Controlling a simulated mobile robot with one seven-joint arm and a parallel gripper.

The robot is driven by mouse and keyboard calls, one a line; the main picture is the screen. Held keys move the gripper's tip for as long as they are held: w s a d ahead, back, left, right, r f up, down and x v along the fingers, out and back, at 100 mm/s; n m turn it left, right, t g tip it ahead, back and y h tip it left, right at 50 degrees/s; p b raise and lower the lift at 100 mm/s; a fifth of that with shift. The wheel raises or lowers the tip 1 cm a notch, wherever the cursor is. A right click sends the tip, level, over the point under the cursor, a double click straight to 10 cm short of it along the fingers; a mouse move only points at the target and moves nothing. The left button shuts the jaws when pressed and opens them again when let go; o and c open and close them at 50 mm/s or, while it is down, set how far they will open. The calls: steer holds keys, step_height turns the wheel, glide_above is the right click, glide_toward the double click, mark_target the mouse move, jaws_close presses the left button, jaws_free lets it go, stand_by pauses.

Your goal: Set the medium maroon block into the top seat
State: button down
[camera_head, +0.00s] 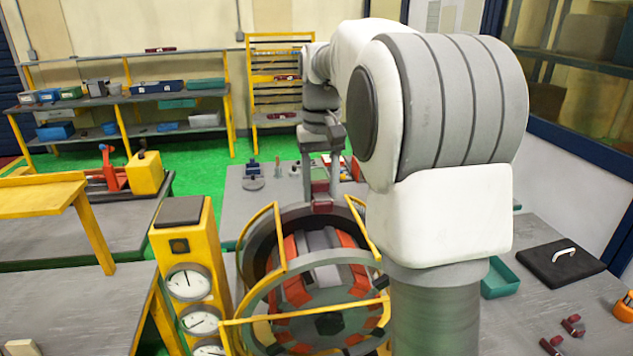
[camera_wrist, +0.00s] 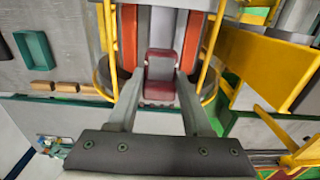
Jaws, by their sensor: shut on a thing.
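A maroon block (camera_head: 321,190) is held in my gripper (camera_head: 321,183) above the top of the stator (camera_head: 298,292), which has orange-red and grey segments inside a dark ring with yellow bars. In the wrist view the maroon block (camera_wrist: 159,91) sits between the two fingers of my gripper (camera_wrist: 160,78), which are shut on its sides. Beyond it, a grey channel at the stator's top (camera_wrist: 162,32) runs between two orange strips. The block appears lined up with this channel and apart from it, but the exact gap is hard to tell.
Yellow bars stand close on both sides of the stator. A yellow gauge post (camera_head: 187,265) is at its left. On the right bench are a teal tray (camera_head: 500,279), a black plate with a handle (camera_head: 560,263) and small maroon pieces (camera_head: 572,325).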

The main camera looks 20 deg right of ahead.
steer(key=shift+s+f, duration=0.1)
steer(key=shift+f, duration=0.65)
step_height(320, 180, down, 7)
steer(key=b, duration=0.5)
steer(key=shift+b, duration=0.4)
steer(key=shift+f, duration=0.1)
steer(key=shift+f+b, duration=0.95)
steer(key=shift+f, duration=0.3)
steer(key=shift+f, duration=0.3)
steer(key=shift+c, duration=1.2)
jaws_free()
step_height(320, 180, up, 17)
steer(key=p, duration=0.2)
glide_above(321, 194)
steer(key=shift+r, duration=0.2)
